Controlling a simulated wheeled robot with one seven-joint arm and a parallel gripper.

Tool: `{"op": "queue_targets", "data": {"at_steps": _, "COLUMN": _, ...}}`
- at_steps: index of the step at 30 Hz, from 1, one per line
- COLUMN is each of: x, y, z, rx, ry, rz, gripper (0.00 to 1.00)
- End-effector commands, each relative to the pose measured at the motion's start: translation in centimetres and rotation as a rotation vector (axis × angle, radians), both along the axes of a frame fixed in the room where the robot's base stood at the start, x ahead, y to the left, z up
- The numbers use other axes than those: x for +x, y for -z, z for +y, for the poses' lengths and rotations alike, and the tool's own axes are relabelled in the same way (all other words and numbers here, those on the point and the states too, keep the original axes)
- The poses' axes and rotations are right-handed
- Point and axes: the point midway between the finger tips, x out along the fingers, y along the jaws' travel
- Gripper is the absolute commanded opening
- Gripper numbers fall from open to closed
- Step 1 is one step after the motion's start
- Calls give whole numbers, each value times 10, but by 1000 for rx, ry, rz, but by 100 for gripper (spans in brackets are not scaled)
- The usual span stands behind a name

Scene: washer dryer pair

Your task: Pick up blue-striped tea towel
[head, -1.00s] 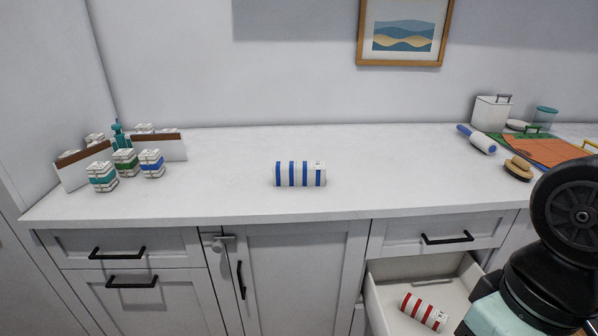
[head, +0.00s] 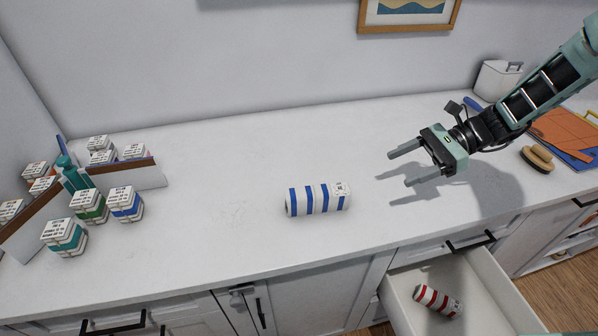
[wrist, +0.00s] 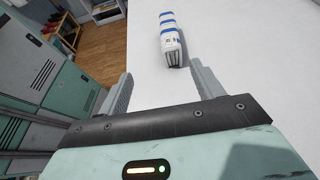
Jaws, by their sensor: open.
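The blue-striped tea towel (head: 318,198) is a white roll with blue bands, lying on its side on the white countertop (head: 230,220). It also shows at the top of the wrist view (wrist: 170,40), beyond the fingertips and roughly between their lines. My gripper (head: 397,168) is open and empty. In the head view it hangs above the counter, to the right of the towel and apart from it, with its fingers pointing left.
A red-striped roll (head: 438,300) lies in an open drawer (head: 495,290) below the counter, right of the towel. Several small labelled blocks (head: 88,207) and a divided rack stand at the left. A brush (head: 537,158) and mats lie at the right. The counter around the towel is clear.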

Motion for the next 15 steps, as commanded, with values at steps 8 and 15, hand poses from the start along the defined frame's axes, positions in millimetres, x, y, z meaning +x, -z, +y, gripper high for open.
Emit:
{"op": "queue_targets", "data": {"at_steps": 8, "x": 1, "y": 10, "z": 19, "rx": 21, "ry": 37, "rz": 28, "gripper": 66}}
{"op": "queue_targets", "data": {"at_steps": 15, "x": -9, "y": 29, "z": 66, "rx": 19, "ry": 35, "rz": 28, "gripper": 66}}
